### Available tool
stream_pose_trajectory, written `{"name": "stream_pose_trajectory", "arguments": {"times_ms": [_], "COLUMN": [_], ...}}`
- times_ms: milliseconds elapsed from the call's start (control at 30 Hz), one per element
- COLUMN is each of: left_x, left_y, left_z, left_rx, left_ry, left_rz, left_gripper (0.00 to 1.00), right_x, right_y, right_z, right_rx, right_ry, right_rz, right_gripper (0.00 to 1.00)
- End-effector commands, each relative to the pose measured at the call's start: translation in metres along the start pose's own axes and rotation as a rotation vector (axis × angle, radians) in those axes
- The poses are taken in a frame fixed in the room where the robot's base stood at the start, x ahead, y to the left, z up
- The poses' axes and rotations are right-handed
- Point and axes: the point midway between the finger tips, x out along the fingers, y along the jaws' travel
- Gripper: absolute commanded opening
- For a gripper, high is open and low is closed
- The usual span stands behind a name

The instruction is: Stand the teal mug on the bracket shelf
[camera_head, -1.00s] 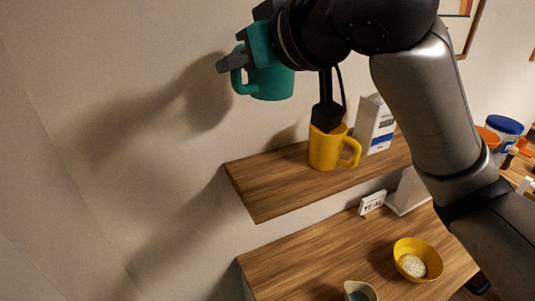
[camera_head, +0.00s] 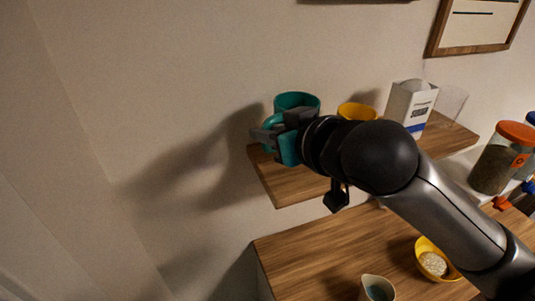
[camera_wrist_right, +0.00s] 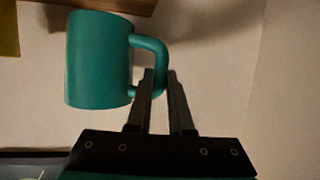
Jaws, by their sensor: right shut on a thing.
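The teal mug (camera_head: 293,101) is upright in the head view, at the left end of the wooden bracket shelf (camera_head: 287,187). My right gripper (camera_head: 268,136) is shut on the mug's handle. In the right wrist view the mug (camera_wrist_right: 98,62) fills the upper left, its handle at the fingertips (camera_wrist_right: 160,78). A strip of wood shows at the top edge there. Whether the mug's base touches the shelf or hangs just above it cannot be told; the gripper and arm hide part of it. My left gripper is not in view.
A yellow mug (camera_head: 357,111) stands on the shelf to the right, partly hidden by my arm. A white carton (camera_head: 408,105) and a clear container (camera_head: 450,102) stand further right. Below, a counter (camera_head: 310,262) holds a yellow bowl (camera_head: 452,272) and a small pitcher (camera_head: 377,289).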

Motion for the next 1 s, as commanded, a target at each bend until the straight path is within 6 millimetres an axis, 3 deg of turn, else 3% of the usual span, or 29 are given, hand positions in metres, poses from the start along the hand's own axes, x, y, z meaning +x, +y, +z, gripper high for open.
{"name": "stream_pose_trajectory", "arguments": {"times_ms": [300, 733, 767, 1000], "left_x": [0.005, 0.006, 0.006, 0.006], "left_y": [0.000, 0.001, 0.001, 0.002], "left_z": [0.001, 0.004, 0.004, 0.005], "left_rx": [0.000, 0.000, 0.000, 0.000], "left_ry": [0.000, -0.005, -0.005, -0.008], "left_rz": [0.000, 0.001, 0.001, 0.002], "left_gripper": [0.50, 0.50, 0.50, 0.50], "right_x": [0.015, 0.018, 0.018, 0.018], "right_y": [0.000, 0.000, 0.000, 0.000], "right_z": [0.037, 0.042, 0.043, 0.043], "right_rx": [-0.002, -0.001, 0.000, 0.000], "right_ry": [0.001, 0.004, 0.000, 0.000], "right_rz": [0.002, 0.000, 0.000, 0.000], "right_gripper": [0.00, 0.00, 0.21, 0.48]}}
